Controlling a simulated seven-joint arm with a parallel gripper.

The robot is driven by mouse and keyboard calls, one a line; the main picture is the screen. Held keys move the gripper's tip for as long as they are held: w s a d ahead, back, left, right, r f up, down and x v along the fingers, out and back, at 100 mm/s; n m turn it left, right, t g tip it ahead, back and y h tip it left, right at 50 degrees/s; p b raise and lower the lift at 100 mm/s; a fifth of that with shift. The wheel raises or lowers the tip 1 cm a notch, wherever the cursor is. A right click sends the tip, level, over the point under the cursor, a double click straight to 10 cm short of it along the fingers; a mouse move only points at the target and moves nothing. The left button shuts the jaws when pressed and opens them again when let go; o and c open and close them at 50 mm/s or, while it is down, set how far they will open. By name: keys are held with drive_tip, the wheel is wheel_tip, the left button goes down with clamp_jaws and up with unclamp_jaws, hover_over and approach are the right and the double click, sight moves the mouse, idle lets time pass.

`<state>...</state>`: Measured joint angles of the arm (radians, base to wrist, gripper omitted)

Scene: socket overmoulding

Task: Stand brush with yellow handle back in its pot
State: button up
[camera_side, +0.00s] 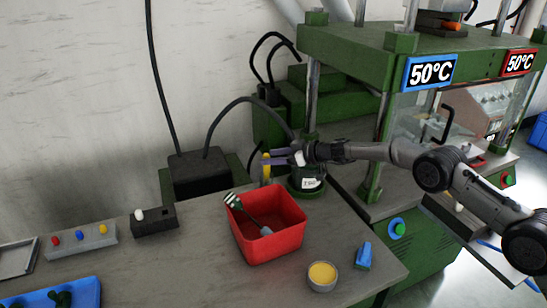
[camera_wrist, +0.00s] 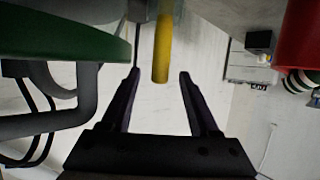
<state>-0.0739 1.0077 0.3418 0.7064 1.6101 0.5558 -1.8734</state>
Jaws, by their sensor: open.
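The yellow brush handle (camera_side: 266,168) stands about upright behind the red bin in the side view. Its lower end is hard to make out there. In the wrist view the yellow handle (camera_wrist: 160,60) comes in from the top edge, and its free end lies between my fingertips with a gap on both sides. My gripper (camera_side: 271,157) is open at the handle's upper part, fingers pointing left; it also shows in the wrist view (camera_wrist: 160,75). I cannot tell which container is the brush's pot; a small grey pot with yellow content (camera_side: 322,277) stands at the table's front.
The red bin (camera_side: 272,247) holds a brush with a grey handle (camera_side: 262,226). A dark green labelled container (camera_side: 307,187) stands beside my gripper, close to the green press (camera_side: 385,45). A blue block (camera_side: 363,256) lies at the front right. Button boxes (camera_side: 82,238) are at left.

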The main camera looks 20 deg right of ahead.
drive_tip(key=shift+s+d, duration=0.1)
drive_tip(key=v, duration=1.3)
drive_tip(key=shift+s+r, duration=0.2)
drive_tip(key=shift+d, duration=0.1)
